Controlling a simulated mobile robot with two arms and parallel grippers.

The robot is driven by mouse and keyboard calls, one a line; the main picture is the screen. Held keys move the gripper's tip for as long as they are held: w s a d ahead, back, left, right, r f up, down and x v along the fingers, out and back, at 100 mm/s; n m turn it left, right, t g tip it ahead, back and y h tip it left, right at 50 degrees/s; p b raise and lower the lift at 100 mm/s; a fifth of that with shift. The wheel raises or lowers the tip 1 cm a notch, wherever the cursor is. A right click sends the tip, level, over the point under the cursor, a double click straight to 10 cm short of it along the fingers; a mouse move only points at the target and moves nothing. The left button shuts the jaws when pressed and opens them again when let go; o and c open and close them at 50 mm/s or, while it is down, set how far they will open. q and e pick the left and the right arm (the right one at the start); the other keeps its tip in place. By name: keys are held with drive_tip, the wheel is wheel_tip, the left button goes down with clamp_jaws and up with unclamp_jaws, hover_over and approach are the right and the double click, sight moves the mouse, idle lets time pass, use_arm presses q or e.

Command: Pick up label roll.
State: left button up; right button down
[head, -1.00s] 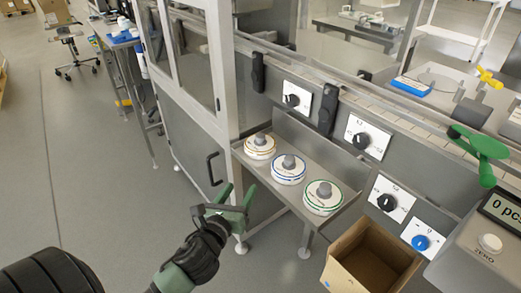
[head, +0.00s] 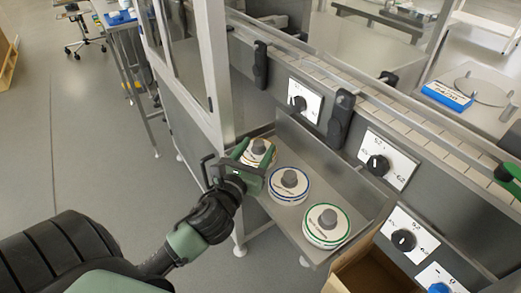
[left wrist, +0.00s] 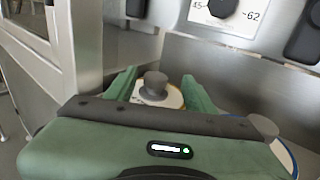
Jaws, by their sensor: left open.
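Three white label rolls with grey knob-like tops stand in a row on a steel shelf (head: 290,222). The farthest roll (head: 258,147), with a yellowish ring, is partly hidden by my left gripper. The blue-ringed roll (head: 287,195) is in the middle and the green-ringed roll (head: 326,237) is nearest. My left gripper (head: 256,155) is open at the farthest roll. In the left wrist view this roll (left wrist: 172,97) and its grey top show between the two green fingers (left wrist: 158,88). Contact cannot be told. The blue-ringed roll (left wrist: 285,158) shows at lower right there. My right gripper is not in view.
A steel panel with dials (head: 376,165) and black handles (head: 341,118) rises behind the shelf. A machine frame post (head: 213,75) stands beside the far end. An open cardboard box (head: 372,272) is below the near end. Floor at left is clear.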

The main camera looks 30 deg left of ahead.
use_arm(q)
drive_tip(key=x, duration=0.5)
drive_tip(key=shift+w+a+b, duration=0.25)
drive_tip(key=shift+a+b, duration=0.05)
drive_tip(key=shift+b, duration=0.05)
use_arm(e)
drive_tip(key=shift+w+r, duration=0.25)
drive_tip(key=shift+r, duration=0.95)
use_arm(q)
clamp_jaws()
